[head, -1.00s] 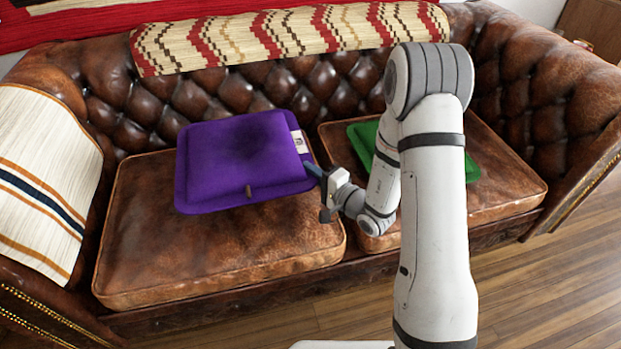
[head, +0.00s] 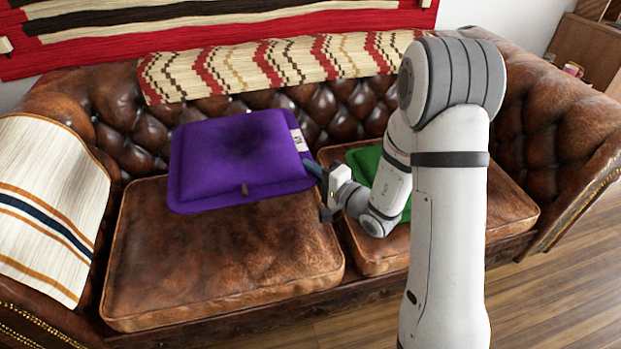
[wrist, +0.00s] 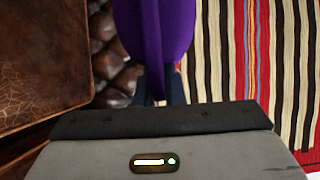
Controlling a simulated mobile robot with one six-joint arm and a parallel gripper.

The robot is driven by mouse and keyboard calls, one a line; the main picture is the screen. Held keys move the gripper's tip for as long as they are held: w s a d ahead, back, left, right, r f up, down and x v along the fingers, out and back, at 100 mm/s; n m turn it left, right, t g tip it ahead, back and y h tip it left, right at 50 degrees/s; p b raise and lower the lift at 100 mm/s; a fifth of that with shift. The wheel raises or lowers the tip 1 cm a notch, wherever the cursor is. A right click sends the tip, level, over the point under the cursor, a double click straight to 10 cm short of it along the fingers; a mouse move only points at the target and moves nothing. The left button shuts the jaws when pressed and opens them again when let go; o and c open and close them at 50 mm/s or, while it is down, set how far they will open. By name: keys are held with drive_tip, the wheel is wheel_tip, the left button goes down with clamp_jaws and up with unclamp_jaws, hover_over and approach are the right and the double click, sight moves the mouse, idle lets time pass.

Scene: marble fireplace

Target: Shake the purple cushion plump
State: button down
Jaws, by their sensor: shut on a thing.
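The purple cushion (head: 235,165) is a flat square with a white label on its right edge and a small dark tab near its front edge. It hangs in the air above the left seat of the brown leather sofa. My gripper (head: 322,180) is shut on the cushion's right side. In the wrist view the cushion (wrist: 155,40) is seen edge-on, running between the two dark fingers of my gripper (wrist: 160,88). The fingertips are partly hidden by the gripper body.
A green cushion (head: 365,161) lies on the right seat (head: 480,215), partly behind my arm. The left seat (head: 220,250) is bare. A patterned throw (head: 270,66) covers the sofa back, and a striped cloth (head: 45,200) covers the left arm. Wooden floor (head: 560,280) shows at right.

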drive_tip(key=shift+r, duration=0.8)
wheel_tip(320, 180, down, 8)
drive_tip(key=r+b, duration=0.1)
drive_tip(key=b, duration=0.8)
wheel_tip(320, 180, up, 7)
drive_tip(key=p, duration=0.4)
wheel_tip(320, 180, down, 8)
drive_tip(key=r+b, duration=0.1)
drive_tip(key=b, duration=0.8)
wheel_tip(320, 180, up, 7)
drive_tip(key=p, duration=0.3)
drive_tip(key=shift+p, duration=0.4)
wheel_tip(320, 180, down, 7)
drive_tip(key=b, duration=0.8)
drive_tip(key=shift+b, duration=0.3)
